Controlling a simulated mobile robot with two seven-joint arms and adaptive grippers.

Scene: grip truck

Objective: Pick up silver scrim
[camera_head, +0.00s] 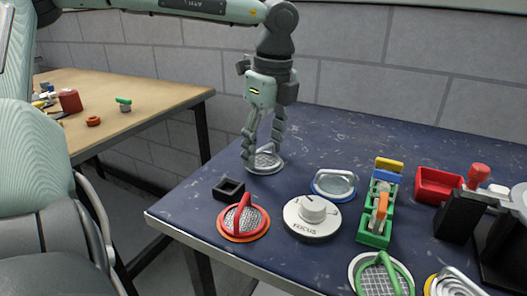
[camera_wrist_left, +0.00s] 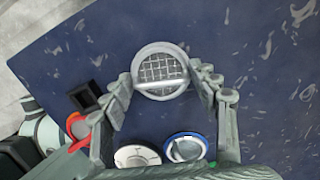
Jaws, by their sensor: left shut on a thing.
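The silver scrim (camera_head: 264,162), a round mesh disc with a grey rim and a handle bar, is at the back left of the blue table. It also shows in the left wrist view (camera_wrist_left: 158,66). My left gripper (camera_head: 262,147) points down over it, shut on the scrim, with one finger on each side (camera_wrist_left: 168,84). The scrim is at or very close to the table top; I cannot tell whether it touches. My right gripper is not in view.
Near the scrim are a black square holder (camera_head: 228,190), a red-handled scrim (camera_head: 244,219), a white round FOCUS knob (camera_head: 312,216) and a blue-rimmed scrim (camera_head: 335,184). Green clip holders (camera_head: 373,238) and a red bin (camera_head: 434,186) stand right. The table's back is clear.

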